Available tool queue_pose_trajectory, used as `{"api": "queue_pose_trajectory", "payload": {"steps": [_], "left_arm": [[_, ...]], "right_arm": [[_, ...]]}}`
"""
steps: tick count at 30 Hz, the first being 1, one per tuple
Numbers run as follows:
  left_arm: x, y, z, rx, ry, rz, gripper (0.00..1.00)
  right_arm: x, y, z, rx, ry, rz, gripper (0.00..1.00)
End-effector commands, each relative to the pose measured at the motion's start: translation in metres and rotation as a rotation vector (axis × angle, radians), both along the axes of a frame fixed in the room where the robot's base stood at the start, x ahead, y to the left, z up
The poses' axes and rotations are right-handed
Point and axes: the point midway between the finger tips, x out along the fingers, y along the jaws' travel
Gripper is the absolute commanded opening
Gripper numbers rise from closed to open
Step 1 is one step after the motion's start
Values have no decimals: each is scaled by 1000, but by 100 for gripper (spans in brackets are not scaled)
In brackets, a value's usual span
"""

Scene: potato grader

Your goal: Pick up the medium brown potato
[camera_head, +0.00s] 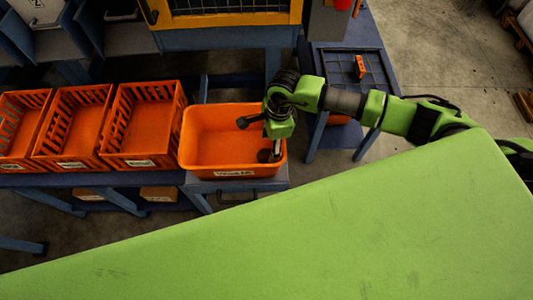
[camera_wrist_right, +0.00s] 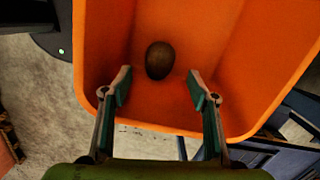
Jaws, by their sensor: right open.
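A brown, rounded potato (camera_wrist_right: 160,60) lies inside an orange tub (camera_wrist_right: 105,45), seen in the right wrist view. My right gripper (camera_wrist_right: 158,82) is open, with its two fingers spread to either side just below the potato in that picture. Nothing is between the fingertips. In the head view my right gripper (camera_head: 254,139) reaches down over the right part of the orange tub (camera_head: 205,165). I cannot clearly tell the potato from the dark gripper parts there. My left gripper is not in view.
Several orange slotted crates (camera_head: 140,155) stand in a row left of the tub, on a blue bench. A blue-framed table (camera_head: 350,62) with a small orange item (camera_head: 359,67) stands behind my right arm. The tub's walls surround the potato.

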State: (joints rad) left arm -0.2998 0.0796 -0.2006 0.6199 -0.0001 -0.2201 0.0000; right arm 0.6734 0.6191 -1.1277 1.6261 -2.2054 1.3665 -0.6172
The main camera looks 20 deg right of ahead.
Motion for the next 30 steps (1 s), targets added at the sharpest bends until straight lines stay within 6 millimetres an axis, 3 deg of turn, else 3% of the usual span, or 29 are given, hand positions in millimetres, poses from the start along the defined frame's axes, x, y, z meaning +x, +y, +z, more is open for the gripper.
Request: {"api": "queue_pose_trajectory", "payload": {"steps": [13, 22, 23, 27, 30], "left_arm": [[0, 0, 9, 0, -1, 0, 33], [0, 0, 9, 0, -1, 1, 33], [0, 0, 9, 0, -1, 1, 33], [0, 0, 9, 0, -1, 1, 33], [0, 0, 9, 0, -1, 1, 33]], "right_arm": [[0, 7, -51, 2, 1, -1, 54], [1, 8, -57, 2, 0, 1, 54], [1, 7, -57, 2, 0, 1, 52], [1, 7, -57, 2, 0, 0, 15], [1, 7, -57, 2, 0, 0, 12]]}}
